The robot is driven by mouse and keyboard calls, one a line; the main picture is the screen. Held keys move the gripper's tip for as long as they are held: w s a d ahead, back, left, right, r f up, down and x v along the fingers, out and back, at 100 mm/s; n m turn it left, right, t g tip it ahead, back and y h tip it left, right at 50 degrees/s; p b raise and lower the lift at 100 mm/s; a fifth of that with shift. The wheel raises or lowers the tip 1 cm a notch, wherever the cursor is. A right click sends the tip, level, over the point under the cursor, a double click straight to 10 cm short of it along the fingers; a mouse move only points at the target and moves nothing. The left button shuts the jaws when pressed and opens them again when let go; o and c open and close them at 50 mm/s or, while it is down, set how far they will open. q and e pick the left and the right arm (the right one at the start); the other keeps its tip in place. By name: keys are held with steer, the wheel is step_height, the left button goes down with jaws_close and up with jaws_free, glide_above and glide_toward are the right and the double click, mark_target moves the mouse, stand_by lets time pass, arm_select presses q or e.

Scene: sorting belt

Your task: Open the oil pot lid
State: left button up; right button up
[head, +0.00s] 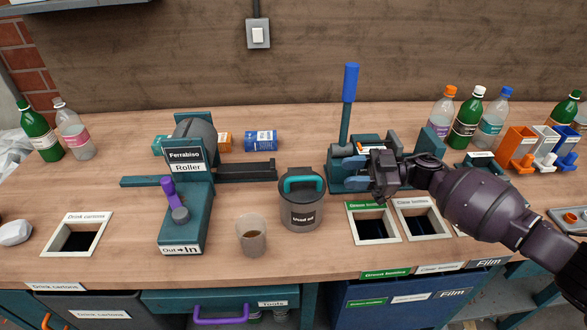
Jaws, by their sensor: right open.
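The oil pot (301,211) is a dark grey round pot labelled "Used oil", upright on the middle of the wooden bench. Its lid, with a teal arched handle (303,181), sits on top of the pot. My right gripper (372,174) comes in from the right and is open, to the right of the pot and clear of it, above the teal press with the blue lever. The fingertips are small and dark against the press, and hard to make out. My left gripper is not in view.
A translucent cup with brown liquid (252,238) stands left of the pot, near the front edge. The Ferrabiso roller (185,205) is further left. The blue-handled lever (348,100) rises behind my right gripper. Labelled bench openings (351,226) lie right of the pot. Bottles (467,120) stand at back right.

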mark_target(307, 177)
steer(key=shift+m+g, duration=0.3)
steer(key=shift+g, duration=0.2)
steer(key=a, duration=0.3)
steer(key=s+a, duration=0.1)
steer(key=a, duration=0.6)
steer(key=shift+s+a+r, duration=0.15)
steer(key=shift+s+a, duration=0.1)
steer(key=shift+c, duration=0.4)
jaws_close()
